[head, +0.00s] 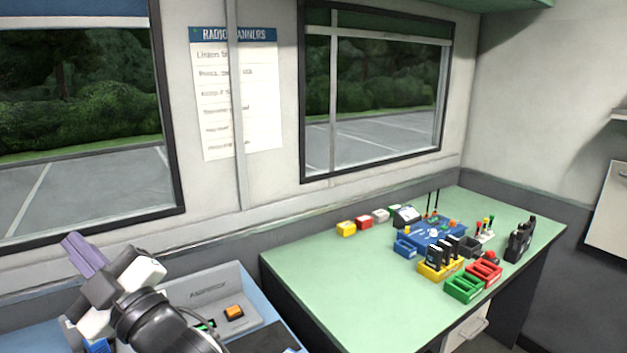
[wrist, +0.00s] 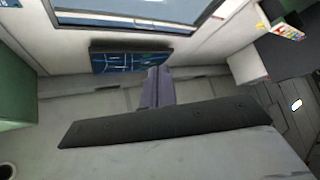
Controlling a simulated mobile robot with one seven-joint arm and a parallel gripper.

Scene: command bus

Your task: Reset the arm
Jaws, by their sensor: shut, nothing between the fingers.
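My gripper (head: 76,246) is at the lower left in the head view, raised in front of the wall below the left window. Its purple fingers are together and hold nothing. In the wrist view the shut fingers (wrist: 156,88) show at the middle, pointing toward the wall under a window. My arm comes up from the bottom edge of the head view and covers part of the blue-grey console (head: 215,287).
A green table (head: 330,265) stands at the right with yellow (head: 436,273), green (head: 464,288) and red (head: 484,270) trays, a blue tray (head: 440,234) and several small blocks. Its left front is clear. An orange button (head: 234,312) is on the console. A dark bar (wrist: 170,122) crosses the wrist view.

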